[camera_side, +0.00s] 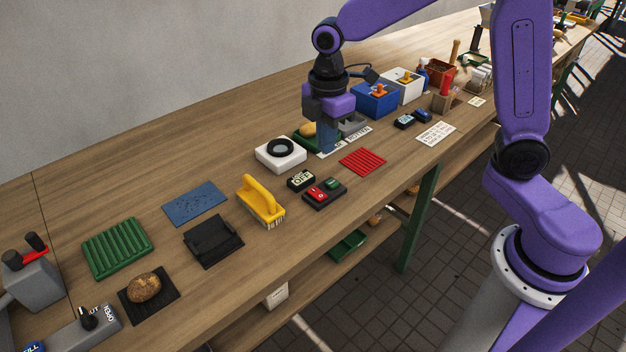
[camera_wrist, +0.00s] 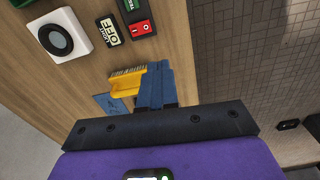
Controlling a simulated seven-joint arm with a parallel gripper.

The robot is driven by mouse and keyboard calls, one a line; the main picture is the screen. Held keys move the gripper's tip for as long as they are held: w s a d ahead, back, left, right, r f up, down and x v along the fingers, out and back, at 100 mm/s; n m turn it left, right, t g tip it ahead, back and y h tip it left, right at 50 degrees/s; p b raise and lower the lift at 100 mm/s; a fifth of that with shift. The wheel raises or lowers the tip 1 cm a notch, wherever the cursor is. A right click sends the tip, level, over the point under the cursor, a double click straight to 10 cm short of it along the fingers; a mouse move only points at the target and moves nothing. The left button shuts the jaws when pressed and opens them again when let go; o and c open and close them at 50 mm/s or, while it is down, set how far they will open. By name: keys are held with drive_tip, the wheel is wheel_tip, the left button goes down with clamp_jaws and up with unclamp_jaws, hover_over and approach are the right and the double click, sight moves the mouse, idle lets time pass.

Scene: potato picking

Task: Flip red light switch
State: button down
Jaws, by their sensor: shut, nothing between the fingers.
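The red switch (camera_side: 317,193) sits on a dark switch box beside a green switch (camera_side: 332,183), near the front edge of the table. The red switch also shows in the wrist view (camera_wrist: 141,28), above the fingertips. My gripper (camera_side: 326,147) is above the table behind the switch box, pointing down, apart from the switches. Its blue fingers are together and empty in the wrist view (camera_wrist: 159,66).
A yellow brush (camera_side: 260,199) lies left of the switch box. A red ribbed mat (camera_side: 362,161) lies to its right. Blue and white bins stand farther back.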

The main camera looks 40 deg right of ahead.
drive_tip(key=n, duration=0.1)
hover_over(313, 190)
drive_tip(key=f, duration=0.1)
drive_tip(key=shift+f, duration=0.2)
drive_tip(key=shift+f, duration=0.15)
wheel_tip(313, 190, down, 14)
drive_tip(key=shift+r, duration=0.15)
idle(0.4)
drive_tip(key=shift+f, duration=0.2)
idle(0.3)
drive_tip(key=shift+s+r, duration=0.3)
drive_tip(key=shift+s, duration=0.45)
